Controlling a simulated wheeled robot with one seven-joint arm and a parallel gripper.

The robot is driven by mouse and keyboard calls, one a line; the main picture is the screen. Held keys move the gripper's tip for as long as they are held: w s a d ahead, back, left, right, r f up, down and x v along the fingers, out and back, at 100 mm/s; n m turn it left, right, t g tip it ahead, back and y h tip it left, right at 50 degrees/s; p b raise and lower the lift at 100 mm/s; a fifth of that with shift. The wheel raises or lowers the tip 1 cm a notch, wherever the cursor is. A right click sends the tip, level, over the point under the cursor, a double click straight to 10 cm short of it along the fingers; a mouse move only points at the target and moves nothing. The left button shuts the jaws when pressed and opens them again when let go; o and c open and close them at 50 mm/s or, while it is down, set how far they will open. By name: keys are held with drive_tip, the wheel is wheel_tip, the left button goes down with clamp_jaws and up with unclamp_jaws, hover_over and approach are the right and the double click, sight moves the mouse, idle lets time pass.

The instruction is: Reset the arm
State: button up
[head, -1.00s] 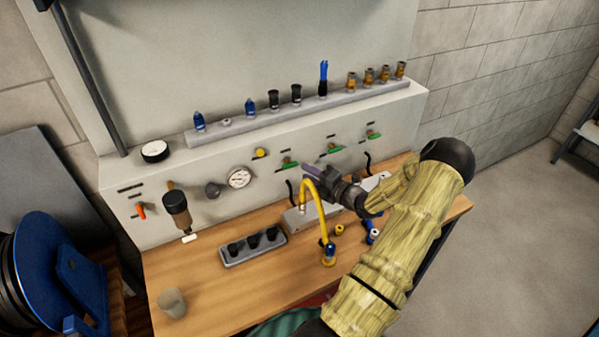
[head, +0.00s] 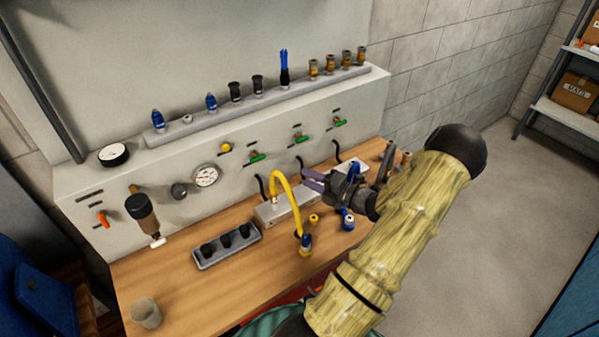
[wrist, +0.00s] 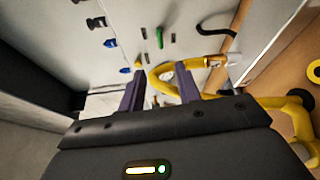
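My gripper (head: 312,181) is open and empty, above the right part of the wooden bench, with its purple fingers pointing left toward the panel. In the wrist view its two fingers (wrist: 158,88) stand well apart with nothing held between them. My arm extends over the bench's right side.
A grey tray (head: 228,247) with black sockets and a cup (head: 146,313) stand on the bench (head: 190,290). The panel carries a gauge (head: 206,176), green-handled valves and a rail (head: 210,122) of fittings. Open floor (head: 490,220) lies to the right.

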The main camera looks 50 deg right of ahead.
drive_tip(key=w+a+n+g+y, duration=0.2)
drive_tip(key=a+n+g+y, duration=0.4)
drive_tip(key=a+n+g, duration=1.35)
drive_tip(key=s+a+r+n+t+h, duration=0.2)
drive_tip(key=a+r+n+h, duration=0.2)
drive_tip(key=a+n, duration=0.5)
drive_tip(key=s+a+r+n+t+h, duration=0.2)
drive_tip(key=a+n, duration=0.6)
drive_tip(key=n, duration=1.4)
drive_tip(key=r+t+h, duration=0.1)
drive_tip(key=h, duration=0.1)
drive_tip(key=shift+a+r+h, duration=0.4)
drive_tip(key=shift+n, duration=0.25)
